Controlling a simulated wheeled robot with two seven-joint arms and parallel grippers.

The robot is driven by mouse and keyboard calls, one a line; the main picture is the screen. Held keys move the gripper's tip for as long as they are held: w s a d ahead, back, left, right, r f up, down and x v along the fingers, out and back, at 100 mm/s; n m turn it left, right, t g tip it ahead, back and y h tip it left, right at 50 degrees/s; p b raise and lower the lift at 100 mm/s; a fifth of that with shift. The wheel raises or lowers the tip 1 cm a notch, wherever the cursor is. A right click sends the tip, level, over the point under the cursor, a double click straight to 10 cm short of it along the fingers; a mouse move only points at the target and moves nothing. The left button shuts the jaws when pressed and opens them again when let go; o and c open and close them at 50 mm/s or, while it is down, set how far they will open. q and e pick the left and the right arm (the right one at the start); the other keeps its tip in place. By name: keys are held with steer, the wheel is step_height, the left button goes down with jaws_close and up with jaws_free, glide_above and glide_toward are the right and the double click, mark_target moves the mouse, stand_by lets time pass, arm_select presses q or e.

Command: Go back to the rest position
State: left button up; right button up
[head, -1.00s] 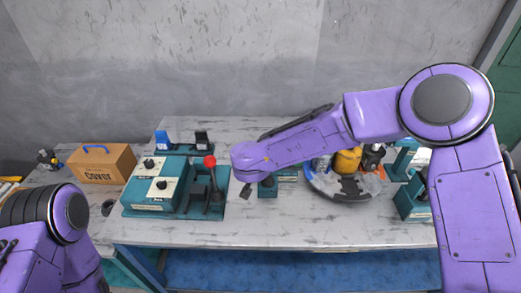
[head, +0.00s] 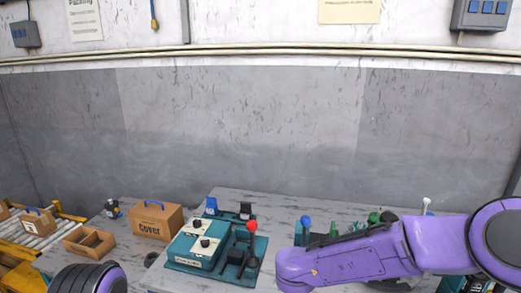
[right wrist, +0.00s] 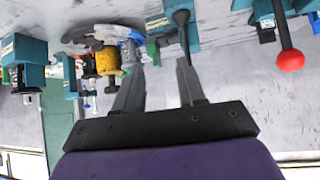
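My right gripper (right wrist: 158,78) shows in the right wrist view with its two dark fingers apart and nothing between them. In that view, the teal fixtures and a red knob (right wrist: 290,60) lie beyond the fingers, and the picture looks upside down. In the head view my right arm (head: 350,258) reaches in from the right over the table, and its gripper is hidden. Only a rounded part of my left arm (head: 90,278) shows at the bottom left. My left gripper is out of view.
The marble table (head: 285,207) carries a teal station (head: 195,250) with a red-knobbed lever (head: 252,226) and a brown Cover box (head: 157,221). An open brown tray (head: 90,243) and a roller conveyor (head: 20,236) are at the left. A grey wall (head: 240,130) stands behind.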

steer(key=s+d+f+m+b, duration=0.2)
steer(key=s+d+f, duration=0.2)
steer(key=s+f, duration=0.45)
steer(key=s+d+f+m+b, duration=0.25)
steer(key=s+f, duration=0.25)
steer(key=f, duration=0.6)
arm_select(q)
step_height(320, 180, down, 9)
steer(key=s+b, duration=0.1)
steer(key=b, duration=0.3)
arm_select(e)
steer(key=s+d+f+g, duration=0.2)
steer(key=s+f, duration=0.3)
steer(key=s, duration=0.3)
steer(key=s+d+f+n+g, duration=0.1)
steer(key=s+d+f, duration=0.4)
steer(key=s, duration=0.4)
steer(key=s+d+f+n+g, duration=0.1)
steer(key=s+d+f+g, duration=0.1)
steer(key=s+d+f, duration=0.2)
steer(key=s+f, duration=0.2)
steer(key=s, duration=0.2)
steer(key=shift+s+g+y, duration=0.25)
steer(key=shift+g+y, duration=0.05)
steer(key=shift+n, duration=0.25)
